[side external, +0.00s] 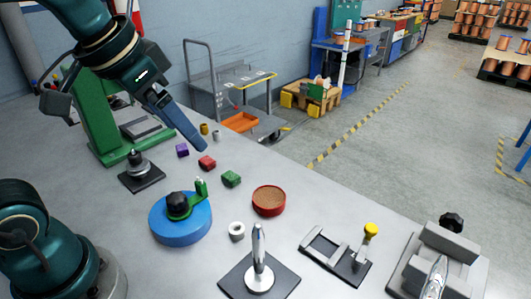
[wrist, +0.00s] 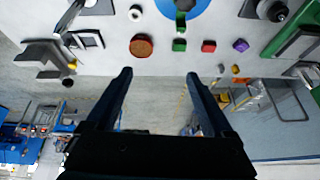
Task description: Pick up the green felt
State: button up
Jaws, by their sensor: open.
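The green felt (side external: 231,179) is a small green block lying on the grey bench, between a red block and a round red dish. In the wrist view the green felt (wrist: 179,45) lies beyond my fingertips, between them sideways but nearer the right one. My gripper (wrist: 158,77) is open with nothing between its two fingers. In the side view my gripper (side external: 201,147) hangs above the bench over the row of blocks, apart from the green felt; the fingers overlap there.
A red block (side external: 207,162) and a purple block (side external: 182,150) lie up-left of the felt. The red dish (side external: 268,200) of brown grains is to its right. A blue disc (side external: 180,228) with a green arm and black knob stands close by. The bench edge runs behind the row.

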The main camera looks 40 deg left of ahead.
jog(key=w+a+g, duration=0.1)
jog(key=w, duration=0.4)
jog(key=g, duration=0.4)
send_over(232, 174)
jog(key=shift+n, duration=0.4)
notch_tip(232, 174, down, 16)
jog(key=shift+s+f, duration=0.1)
jog(key=shift+f, duration=2.3)
grip_shut()
jog(key=shift+r, duration=0.1)
